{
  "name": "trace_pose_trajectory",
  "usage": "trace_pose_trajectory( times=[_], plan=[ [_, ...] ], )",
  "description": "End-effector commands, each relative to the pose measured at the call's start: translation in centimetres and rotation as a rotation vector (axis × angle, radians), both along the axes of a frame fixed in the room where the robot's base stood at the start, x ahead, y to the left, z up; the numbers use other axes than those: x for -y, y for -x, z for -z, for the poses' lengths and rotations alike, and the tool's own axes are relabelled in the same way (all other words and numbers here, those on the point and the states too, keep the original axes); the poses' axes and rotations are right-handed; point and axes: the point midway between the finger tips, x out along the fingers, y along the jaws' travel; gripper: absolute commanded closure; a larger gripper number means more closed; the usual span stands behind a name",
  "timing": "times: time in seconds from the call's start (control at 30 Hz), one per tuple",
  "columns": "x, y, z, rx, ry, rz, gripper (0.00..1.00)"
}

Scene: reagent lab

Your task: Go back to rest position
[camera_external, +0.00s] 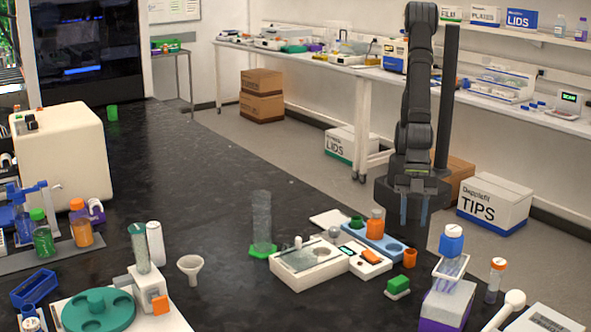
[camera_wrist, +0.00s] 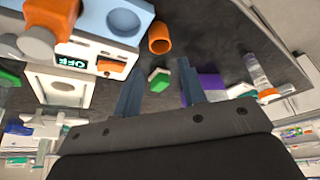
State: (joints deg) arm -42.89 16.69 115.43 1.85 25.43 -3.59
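Nothing is held; the gripper is open. A green-topped white block (camera_external: 397,287) lies on the bench below and in front of the gripper.
A tall cylinder (camera_external: 262,222) stands left. The bench's back middle (camera_external: 200,160) is clear.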

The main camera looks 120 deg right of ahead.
Motion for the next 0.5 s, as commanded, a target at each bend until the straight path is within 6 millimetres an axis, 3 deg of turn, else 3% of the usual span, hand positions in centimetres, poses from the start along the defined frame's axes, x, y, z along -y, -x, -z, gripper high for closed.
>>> trace_pose_trajectory(
  times=[0.5],
  plan=[
    [-1.8, -1.8, 6.3, -0.002, 0.002, 0.0, 0.62]
  ],
)
